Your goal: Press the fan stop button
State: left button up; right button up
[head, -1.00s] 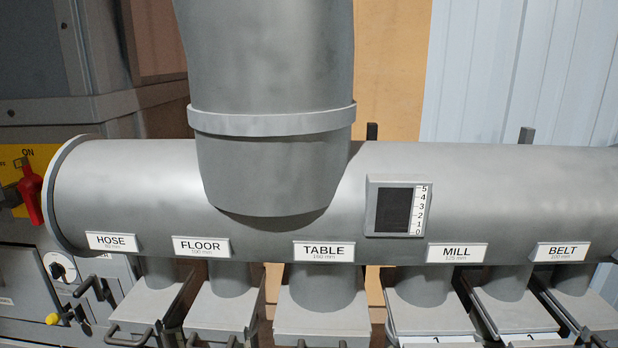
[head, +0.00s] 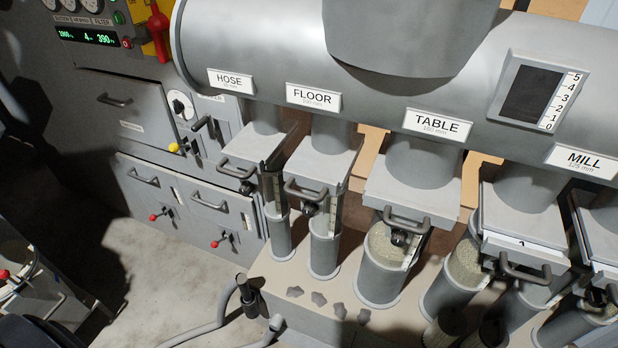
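The control panel (head: 88,50) is at the top left of the head view. A small round red button (head: 127,43) sits at its right side, below a green button (head: 119,18). Their labels are too small to read, so I cannot tell for sure that the red one is the fan stop. A larger red switch handle (head: 157,32) on a yellow plate is just right of them. Neither of my grippers is visible.
A grey duct (head: 290,50) runs right, with gates labelled HOSE, FLOOR, TABLE and MILL. Grey drawers (head: 185,190) with red and yellow knobs stand below the panel. A hose (head: 200,328) lies low. Bare floor (head: 150,265) shows lower left.

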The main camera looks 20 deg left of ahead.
aim_at(125, 41)
jog(key=u, duration=1.6)
